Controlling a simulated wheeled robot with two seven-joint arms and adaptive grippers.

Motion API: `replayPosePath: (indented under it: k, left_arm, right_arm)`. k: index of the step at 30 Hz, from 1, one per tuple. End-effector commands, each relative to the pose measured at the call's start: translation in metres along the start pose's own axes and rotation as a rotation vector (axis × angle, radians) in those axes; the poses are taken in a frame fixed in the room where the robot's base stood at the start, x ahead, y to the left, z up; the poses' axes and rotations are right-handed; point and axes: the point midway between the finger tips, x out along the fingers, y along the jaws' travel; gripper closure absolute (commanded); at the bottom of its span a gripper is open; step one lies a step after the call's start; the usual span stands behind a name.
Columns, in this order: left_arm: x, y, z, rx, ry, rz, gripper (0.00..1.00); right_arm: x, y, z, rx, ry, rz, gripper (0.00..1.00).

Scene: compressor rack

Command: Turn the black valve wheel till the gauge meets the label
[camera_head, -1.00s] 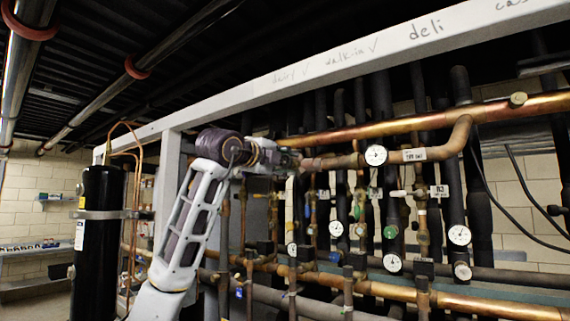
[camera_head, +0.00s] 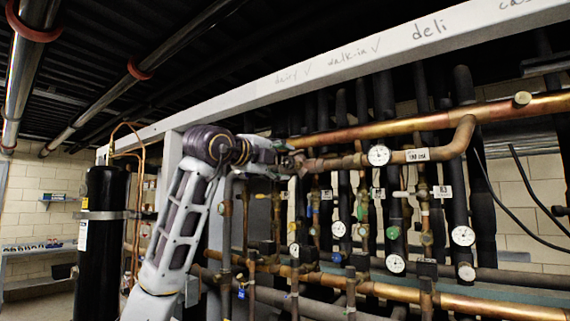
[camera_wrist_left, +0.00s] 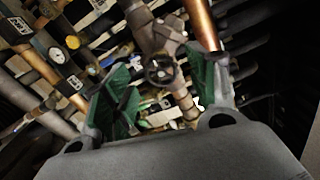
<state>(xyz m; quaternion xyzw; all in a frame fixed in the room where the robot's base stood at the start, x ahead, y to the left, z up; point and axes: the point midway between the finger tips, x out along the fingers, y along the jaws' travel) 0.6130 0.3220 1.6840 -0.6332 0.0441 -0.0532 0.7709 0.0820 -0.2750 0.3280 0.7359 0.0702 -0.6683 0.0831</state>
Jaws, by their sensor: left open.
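The black valve wheel (camera_wrist_left: 160,70) is small and round, on a brass valve body. In the left wrist view it shows between my left gripper's two green-padded fingers, with a gap on each side. My left gripper (camera_wrist_left: 163,80) is open and empty. In the head view my left gripper (camera_head: 285,161) is at the left end of the upper copper pipe, where it hides the wheel. The white round gauge (camera_head: 378,155) sits on this pipe, and the white label "190 psi" (camera_head: 417,155) is just right of it. The needle is too small to read. My right gripper is out of view.
Several vertical black pipes (camera_head: 383,100) and more gauges (camera_head: 463,236) crowd the rack right of the gripper. A white beam (camera_head: 350,52) crosses above. A black tank (camera_head: 103,240) stands at the left. A grey post (camera_head: 171,158) is behind my left arm.

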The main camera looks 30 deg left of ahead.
Motion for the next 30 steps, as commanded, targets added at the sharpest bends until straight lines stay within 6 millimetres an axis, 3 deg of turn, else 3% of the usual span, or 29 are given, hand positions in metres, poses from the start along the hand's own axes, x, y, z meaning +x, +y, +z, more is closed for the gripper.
replayPosePath:
  k: [15, 21, 30]
  left_arm:
    - [-0.073, 0.0, 0.001, 0.0, -0.002, -0.001, 0.42]
    - [-0.086, 0.0, 0.0, 0.0, 0.0, -0.001, 0.42]
    - [-0.088, 0.0, 0.0, 0.0, 0.0, 0.0, 0.42]
  right_arm:
    - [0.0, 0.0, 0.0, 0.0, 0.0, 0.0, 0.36]
    - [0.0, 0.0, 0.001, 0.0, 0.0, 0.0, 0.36]
    - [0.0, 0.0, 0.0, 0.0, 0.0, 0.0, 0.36]
